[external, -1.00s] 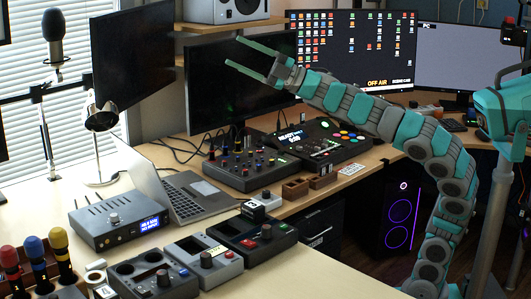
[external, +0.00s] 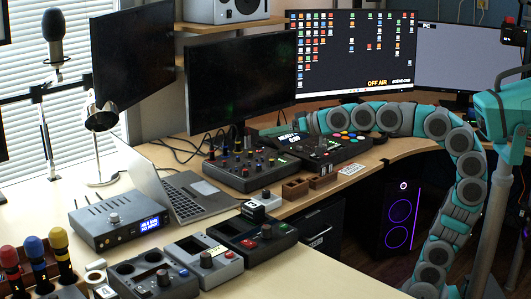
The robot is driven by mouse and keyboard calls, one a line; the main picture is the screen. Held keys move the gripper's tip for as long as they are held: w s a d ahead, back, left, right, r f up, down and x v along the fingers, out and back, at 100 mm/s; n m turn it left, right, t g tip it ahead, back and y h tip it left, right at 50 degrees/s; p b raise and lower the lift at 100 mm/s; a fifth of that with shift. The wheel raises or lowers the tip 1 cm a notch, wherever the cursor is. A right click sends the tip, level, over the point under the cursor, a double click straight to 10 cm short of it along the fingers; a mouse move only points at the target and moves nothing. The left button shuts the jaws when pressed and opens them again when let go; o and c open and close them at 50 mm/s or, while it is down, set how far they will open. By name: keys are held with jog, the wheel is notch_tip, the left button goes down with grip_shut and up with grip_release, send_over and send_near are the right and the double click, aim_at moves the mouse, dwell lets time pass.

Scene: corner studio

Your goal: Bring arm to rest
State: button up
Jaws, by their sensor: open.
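My arm (external: 400,120) is teal and grey. It rises at the right, bends over, and stretches low to the left across the back of the curved desk. My gripper (external: 277,131) is at the arm's left end, low by the back of the console with coloured buttons (external: 338,147). Its fingers are small and partly hard to make out against the console and the dark monitor. It is open, and I see nothing held in it. I cannot tell whether it touches the console.
A mixer with knobs (external: 240,168) stands left of the console. A dark monitor (external: 242,80) and the OFF AIR screen (external: 352,50) stand behind. A laptop (external: 180,190), small wooden boxes (external: 295,188) and control units (external: 205,258) occupy the desk. The front desk surface (external: 320,275) is clear.

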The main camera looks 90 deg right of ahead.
jog(key=s+a+f+n+g+y+p, duration=0.1)
jog(key=s+a+f+n+g, duration=0.15)
jog(key=s+a+f, duration=0.35)
jog(key=s+a+f+n+g+y+p, duration=0.1)
jog(key=s+a+f+g+y, duration=0.2)
jog(key=f, duration=0.5)
jog(key=s+a+f+n+g, duration=0.1)
jog(key=s+a+f+g, duration=0.15)
jog(key=a+f, duration=0.35)
jog(key=s+a+f+n+g, duration=0.1)
jog(key=s+a+f+g, duration=0.1)
jog(key=s, duration=0.5)
jog(key=s+a+f+n+g+p, duration=0.1)
jog(key=s+f, duration=0.3)
jog(key=s, duration=0.4)
jog(key=s+a+f+n+g+p, duration=0.1)
jog(key=s+a+f+n+g, duration=0.1)
jog(key=s, duration=0.5)
jog(key=shift+s+a+f+g+y, duration=0.15)
jog(key=shift+a+f+g+y, duration=0.15)
jog(key=shift+f+g, duration=0.6)
jog(key=shift+r, duration=0.2)
